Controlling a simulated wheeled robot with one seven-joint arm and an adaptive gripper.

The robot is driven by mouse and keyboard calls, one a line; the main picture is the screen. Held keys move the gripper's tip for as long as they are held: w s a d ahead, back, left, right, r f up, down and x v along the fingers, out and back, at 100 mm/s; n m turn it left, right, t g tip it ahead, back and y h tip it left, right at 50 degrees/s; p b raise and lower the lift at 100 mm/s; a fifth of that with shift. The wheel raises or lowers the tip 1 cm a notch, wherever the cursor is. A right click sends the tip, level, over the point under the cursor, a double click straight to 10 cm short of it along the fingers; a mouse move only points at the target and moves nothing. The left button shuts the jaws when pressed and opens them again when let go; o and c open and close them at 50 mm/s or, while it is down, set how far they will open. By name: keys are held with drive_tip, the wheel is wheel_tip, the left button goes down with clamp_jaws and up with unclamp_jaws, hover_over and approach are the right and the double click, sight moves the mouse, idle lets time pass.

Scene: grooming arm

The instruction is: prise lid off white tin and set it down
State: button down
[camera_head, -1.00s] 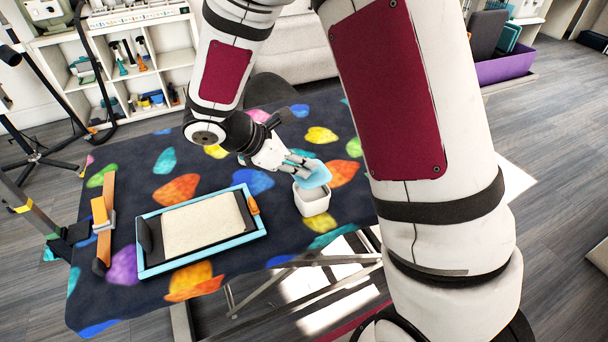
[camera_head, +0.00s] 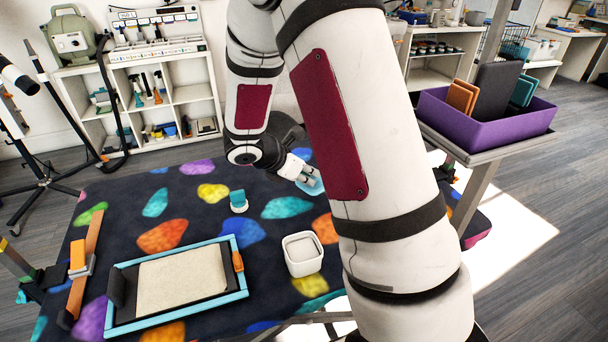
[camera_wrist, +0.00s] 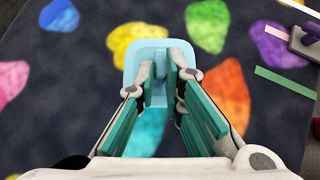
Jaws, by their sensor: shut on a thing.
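The white tin (camera_head: 303,256) stands upright and open on the patterned table, with a pale grey surface showing inside. My gripper (camera_head: 304,180) is beyond the tin, toward the far side of the table, and is shut on the light blue lid (camera_head: 313,188). My arm hides part of the lid in the head view. In the wrist view my gripper (camera_wrist: 167,78) has its fingers closed on a small raised part in the middle of the lid (camera_wrist: 152,50). The lid is apart from the tin; its height above the table is hard to tell.
A blue-rimmed tray (camera_head: 241,291) with a pale pad lies left of the tin. A small teal object (camera_head: 238,201) stands behind the tray. An orange-brown strip (camera_head: 88,255) lies at the left. A purple bin (camera_head: 490,128) stands at the right. Patterned table surface lies clear around the tin.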

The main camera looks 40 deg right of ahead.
sight(303, 188)
drive_tip(key=shift+f+b, duration=2.25)
drive_tip(key=shift+f, duration=0.5)
drive_tip(key=c, duration=1.6)
unclamp_jaws()
drive_tip(key=shift+r, duration=0.1)
drive_tip(key=v, duration=1.2)
drive_tip(key=shift+d, duration=0.1)
